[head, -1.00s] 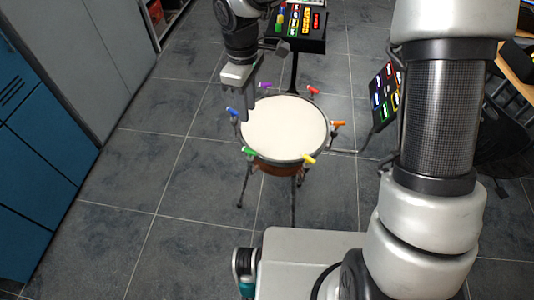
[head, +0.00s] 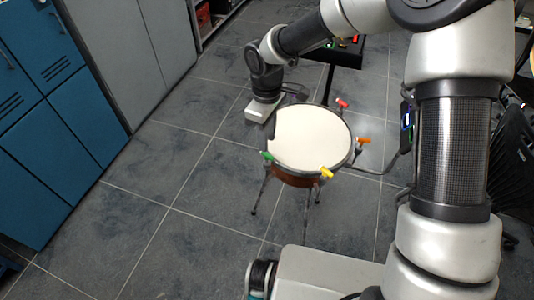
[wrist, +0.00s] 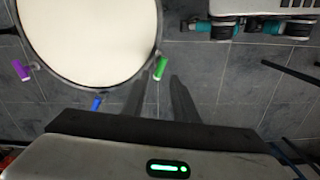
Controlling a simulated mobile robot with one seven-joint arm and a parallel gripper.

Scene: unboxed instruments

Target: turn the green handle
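The green handle (head: 267,156) sticks out from the near left rim of a round drum (head: 318,140) with a white top. In the wrist view the green handle (wrist: 160,68) shows upright at the drum's lower right rim. My gripper (wrist: 160,78) is open there, its two dark fingers on either side of the green handle in the picture. I cannot tell whether the handle is between the fingertips or beyond them; no touch shows.
Other handles on the rim are red (head: 342,103), orange (head: 363,141) and yellow (head: 327,173), plus blue (wrist: 97,104) and purple (wrist: 21,69). A panel stand (head: 329,80) is behind the drum. Blue cabinets (head: 60,135) stand at left; the floor between is clear.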

